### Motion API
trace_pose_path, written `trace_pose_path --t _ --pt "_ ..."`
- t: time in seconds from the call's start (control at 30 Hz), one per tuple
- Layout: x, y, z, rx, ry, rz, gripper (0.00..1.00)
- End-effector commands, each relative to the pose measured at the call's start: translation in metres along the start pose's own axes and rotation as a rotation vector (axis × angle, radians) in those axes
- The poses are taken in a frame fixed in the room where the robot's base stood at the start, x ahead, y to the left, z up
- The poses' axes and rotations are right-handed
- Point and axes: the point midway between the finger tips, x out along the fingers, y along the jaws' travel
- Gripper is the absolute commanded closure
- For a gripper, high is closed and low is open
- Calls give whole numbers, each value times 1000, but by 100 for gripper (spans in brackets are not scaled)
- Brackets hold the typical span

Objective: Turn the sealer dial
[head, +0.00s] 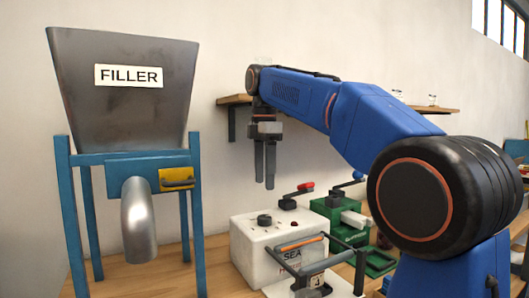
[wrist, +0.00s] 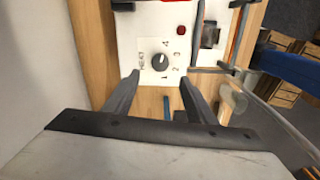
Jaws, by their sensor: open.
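The sealer (head: 255,248) is a white box on the wooden bench, with a label beginning "SEA" on its front. Its dial (head: 264,219) is a dark knob on the top face. In the wrist view the dial (wrist: 160,62) is a round knob with a pale pointer mark, ringed by numbers and lettering. A red round part (wrist: 181,30) sits near it. My gripper (head: 265,187) points down above the sealer, apart from the dial. In the wrist view my gripper (wrist: 167,82) has its two fingers spread, with nothing between them.
The FILLER hopper (head: 125,90) with its blue frame and metal spout stands at the left. A green machine (head: 340,217) is behind the sealer to the right. A red-tipped lever (head: 297,193) rises at the sealer's back. A wall shelf (head: 237,100) is behind my arm.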

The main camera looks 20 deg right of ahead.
Motion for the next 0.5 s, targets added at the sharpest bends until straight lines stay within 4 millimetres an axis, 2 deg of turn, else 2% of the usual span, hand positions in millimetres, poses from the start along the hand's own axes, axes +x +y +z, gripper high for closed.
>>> trace_pose_path --t 0.2,0.5 --pt "-39 1 0 0 0 2 49" --pt "-66 0 0 0 0 6 49"
